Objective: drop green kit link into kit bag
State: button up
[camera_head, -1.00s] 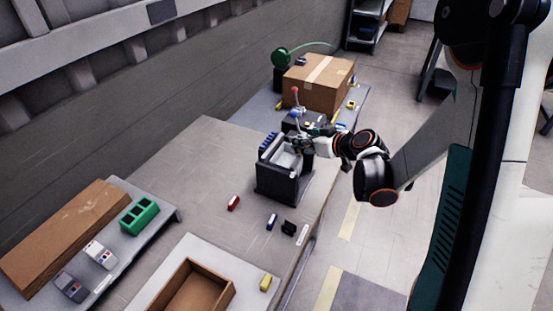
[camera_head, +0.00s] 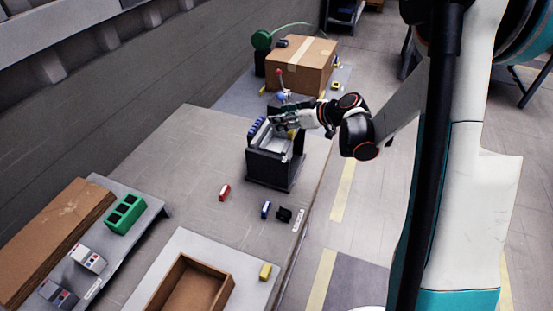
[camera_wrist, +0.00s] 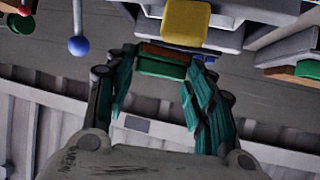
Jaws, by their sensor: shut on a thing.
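I take this box to be the kit bag holder, but cannot be sure. In the wrist view my gripper (camera_wrist: 161,72) has its teal fingers closed on a small green block (camera_wrist: 162,68), the green kit link, with a reddish-brown strip along its upper edge. The link is too small to make out in the head view.
A cardboard box (camera_head: 302,64) stands behind. A brown tray (camera_head: 190,287), a yellow block (camera_head: 265,271) and a green holder (camera_head: 124,214) are nearer. Levers with red and blue balls (camera_wrist: 78,45) stand close by.

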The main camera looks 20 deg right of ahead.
jog(key=shift+f, duration=0.2)
jog(key=o, duration=0.9)
jog(key=v, duration=1.2)
jog(key=shift+f, duration=0.1)
